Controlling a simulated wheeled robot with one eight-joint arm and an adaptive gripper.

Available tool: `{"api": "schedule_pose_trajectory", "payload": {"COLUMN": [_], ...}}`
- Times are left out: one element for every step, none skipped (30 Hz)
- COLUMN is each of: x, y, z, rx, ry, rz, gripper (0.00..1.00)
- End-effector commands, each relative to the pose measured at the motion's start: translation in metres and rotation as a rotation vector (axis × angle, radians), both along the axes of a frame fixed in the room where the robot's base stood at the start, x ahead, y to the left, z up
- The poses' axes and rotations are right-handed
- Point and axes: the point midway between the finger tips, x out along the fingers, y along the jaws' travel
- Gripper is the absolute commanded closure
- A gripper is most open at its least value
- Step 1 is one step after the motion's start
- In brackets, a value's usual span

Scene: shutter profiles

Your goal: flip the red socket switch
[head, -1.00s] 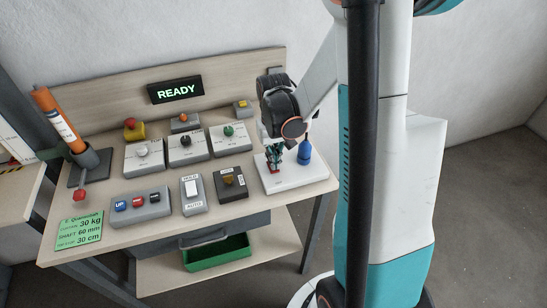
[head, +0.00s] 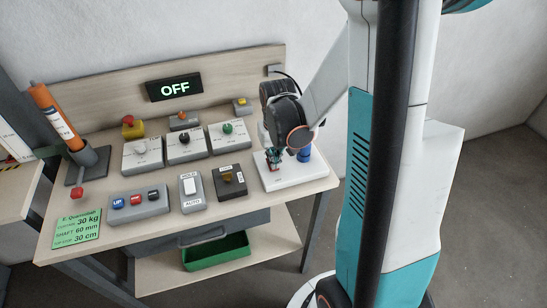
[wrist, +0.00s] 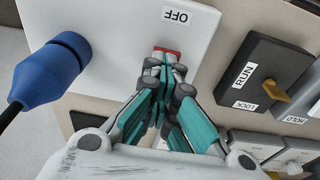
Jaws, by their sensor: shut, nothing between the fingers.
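The red socket switch (wrist: 167,51) sits on the white socket plate (wrist: 120,20), beside an "OFF" label in the wrist view. My gripper (wrist: 165,66) is shut and empty, its fingertips at the switch and covering part of it. They look touching or nearly so. In the head view my gripper (head: 274,165) is down at the white socket plate (head: 295,181), and the switch is hidden there. A blue plug (wrist: 52,65) is in the plate beside the switch. The display (head: 174,88) on the back board reads "OFF".
The black RUN/LOCK key switch box (head: 230,181) stands left of the socket plate. Several other control boxes, an emergency stop (head: 132,127) and an orange cylinder (head: 54,116) stand farther left. A green bin (head: 216,252) sits below the tabletop.

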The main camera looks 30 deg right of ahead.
Motion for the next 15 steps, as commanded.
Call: {"api": "schedule_pose_trajectory", "payload": {"x": [-0.01,-0.011,-0.013,-0.015,-0.016,-0.018,-0.019,-0.02,-0.021,-0.022,-0.022,-0.022,-0.022,-0.022,-0.022], "y": [0.003,0.003,0.004,0.004,0.004,0.005,0.005,0.006,0.006,0.006,0.006,0.006,0.006,0.006,0.006], "z": [-0.006,-0.006,-0.006,-0.006,-0.006,-0.006,-0.006,-0.006,-0.006,-0.006,-0.005,-0.005,-0.005,-0.005,-0.005], "rx": [0.005,0.005,0.005,0.005,0.005,0.005,0.005,0.005,0.005,0.005,0.005,0.005,0.005,0.005,0.005], "ry": [0.016,0.016,0.016,0.016,0.016,0.016,0.016,0.016,0.016,0.016,0.016,0.016,0.016,0.016,0.017], "rz": [0.0,0.0,0.0,0.0,0.0,0.0,0.0,0.0,0.0,0.0,0.0,0.0,0.0,0.0,0.0], "gripper": [1.0,1.0,1.0,1.0,1.0,1.0,1.0,1.0,1.0,1.0,1.0,1.0,1.0,1.0,1.0]}}
